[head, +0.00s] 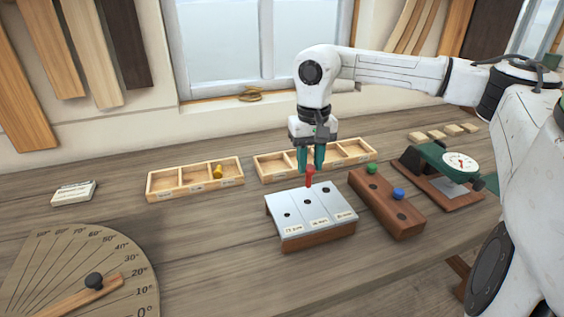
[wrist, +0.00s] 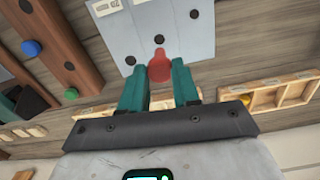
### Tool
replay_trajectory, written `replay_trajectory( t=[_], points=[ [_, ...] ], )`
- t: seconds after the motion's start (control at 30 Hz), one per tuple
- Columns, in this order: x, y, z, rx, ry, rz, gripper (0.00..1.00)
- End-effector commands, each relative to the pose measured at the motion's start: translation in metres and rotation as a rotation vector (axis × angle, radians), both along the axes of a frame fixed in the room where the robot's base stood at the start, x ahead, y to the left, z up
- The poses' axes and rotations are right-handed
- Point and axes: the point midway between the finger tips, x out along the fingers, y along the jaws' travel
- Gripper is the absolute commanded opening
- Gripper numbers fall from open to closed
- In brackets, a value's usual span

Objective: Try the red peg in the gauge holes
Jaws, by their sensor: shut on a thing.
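My gripper (head: 312,157) is shut on the red peg (head: 309,176), which points down below the green fingers. The peg also shows between the fingertips in the wrist view (wrist: 159,66). It is over the far part of the gauge block (head: 274,204), a metal-topped wooden block with three labelled strips and dark holes. In the head view the peg's lower end appears just behind the middle hole of the far row (head: 307,201). It looks outside the holes; I cannot tell whether it touches the plate. The gauge also shows in the wrist view (wrist: 180,22).
A wooden peg rack (head: 385,213) with a green peg (head: 372,168) and a blue peg (head: 398,193) stands right of the gauge. A dial instrument (head: 460,163) is farther right. Compartment trays lie behind; the left tray (head: 166,194) holds a yellow peg (head: 217,172).

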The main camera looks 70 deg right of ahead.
Motion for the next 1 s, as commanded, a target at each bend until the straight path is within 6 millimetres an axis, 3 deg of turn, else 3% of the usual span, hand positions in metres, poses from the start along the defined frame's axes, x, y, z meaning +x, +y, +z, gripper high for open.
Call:
replay_trajectory(
  t=[0.6, 1.0],
  points=[
    [-0.002, -0.001, -0.038, 0.000, 0.000, 0.005, 0.03],
    [-0.002, -0.001, -0.040, 0.000, 0.000, 0.005, 0.03]
  ],
)
